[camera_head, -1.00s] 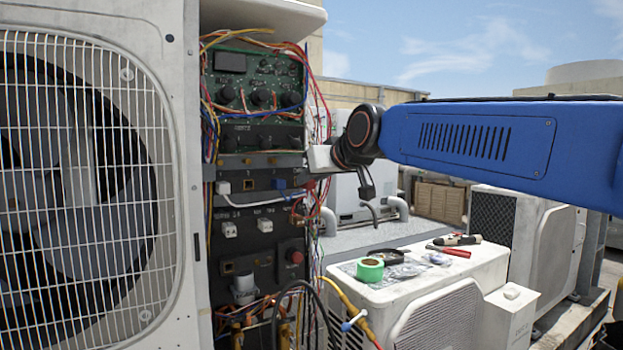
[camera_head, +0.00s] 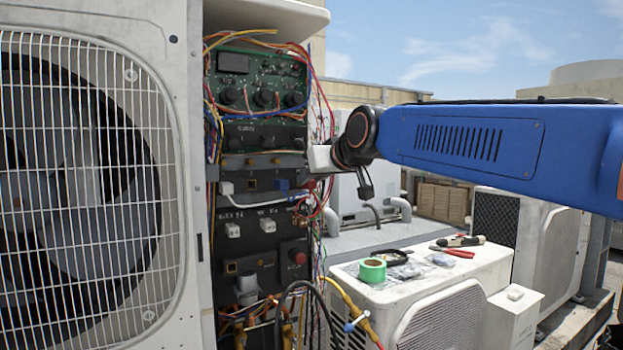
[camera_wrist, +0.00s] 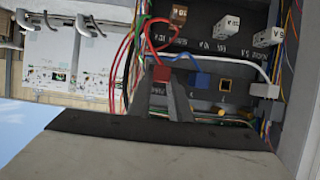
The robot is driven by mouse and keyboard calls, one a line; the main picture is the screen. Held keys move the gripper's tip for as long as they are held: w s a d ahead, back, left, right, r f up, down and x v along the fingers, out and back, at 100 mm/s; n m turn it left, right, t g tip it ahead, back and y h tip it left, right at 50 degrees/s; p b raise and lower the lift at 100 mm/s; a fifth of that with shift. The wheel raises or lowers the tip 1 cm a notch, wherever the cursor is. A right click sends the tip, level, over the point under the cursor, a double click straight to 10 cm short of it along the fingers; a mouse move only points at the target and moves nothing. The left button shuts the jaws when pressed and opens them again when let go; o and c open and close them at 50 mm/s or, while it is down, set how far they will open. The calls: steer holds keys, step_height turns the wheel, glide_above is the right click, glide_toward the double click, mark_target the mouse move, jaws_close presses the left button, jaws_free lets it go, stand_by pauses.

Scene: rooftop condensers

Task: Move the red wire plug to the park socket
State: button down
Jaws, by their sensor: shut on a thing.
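My gripper (camera_wrist: 164,98) is shut on the red wire plug (camera_wrist: 162,73) at the panel face, with its red wires looping up in the wrist view. I cannot tell whether the plug is seated in a socket or just clear of it. In the head view the blue plug (camera_head: 282,184) and empty socket (camera_head: 252,184) lie left of my gripper, whose fingertips are hard to make out there. The labels are too small to read as park.
A white cable (camera_wrist: 225,60) runs across the panel close to the plugs. White plugs (camera_head: 233,230) sit in the row below, and another empty socket (camera_head: 231,267) is lower left. Loose wires (camera_head: 325,115) hang at the cabinet's right edge. Tools and green tape (camera_head: 372,269) lie on a white unit.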

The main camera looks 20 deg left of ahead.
steer(key=shift+w+a, duration=0.55)
steer(key=shift+a, duration=0.1)
stand_by(1.0)
steer(key=c, duration=1.5)
jaws_free()
steer(key=shift+c, duration=0.2)
steer(key=v, duration=1.7)
steer(key=s+d+f+m+h, duration=0.1)
steer(key=d+f+m+h, duration=0.15)
steer(key=d+f, duration=0.9)
steer(key=s+d+f+m+h, duration=0.2)
steer(key=d+f+h, duration=0.2)
steer(key=d+f, duration=0.8)
steer(key=s+d+f+m+g+h, duration=0.2)
steer(key=s+d+f, duration=0.7)
steer(key=d+f, duration=0.2)
steer(key=s+d+f+m+g+h, duration=0.2)
steer(key=s+d+f+m, duration=0.1)
steer(key=s+d+f, duration=0.7)
step_height(320, 180, down, 2)
steer(key=shift+d+f, duration=0.1)
steer(key=shift+d, duration=0.65)
